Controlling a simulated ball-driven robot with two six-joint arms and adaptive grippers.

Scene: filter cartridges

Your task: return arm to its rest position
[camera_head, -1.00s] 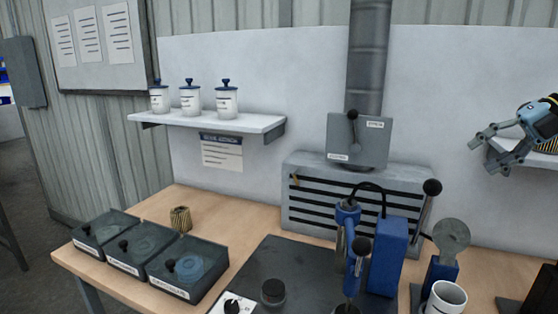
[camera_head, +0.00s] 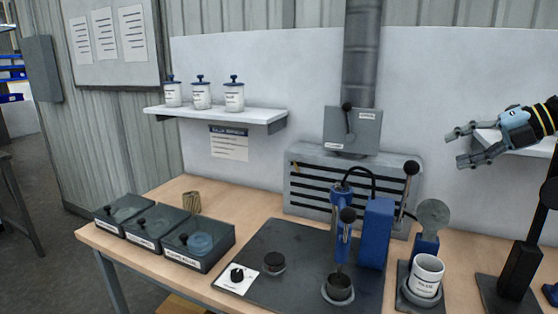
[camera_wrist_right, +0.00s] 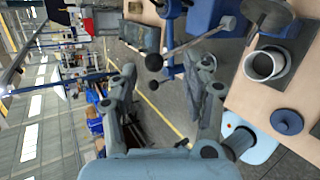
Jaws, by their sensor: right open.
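My right gripper (camera_head: 466,147) is at the upper right in the head view, with its blue-grey fingers spread and nothing between them. It is raised above the workbench (camera_head: 262,208), in front of the right wall shelf. In the right wrist view my right gripper (camera_wrist_right: 168,90) shows its two fingers apart, with the bench on the right side of the picture. My left gripper is in neither view.
A blue press (camera_head: 375,235), a white mug (camera_head: 427,274) and a black stand (camera_head: 520,265) are on the bench below the right gripper. Three lidded boxes (camera_head: 205,243) and a small ribbed cartridge (camera_head: 192,202) are at the left. White jars (camera_head: 234,97) stand on a shelf.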

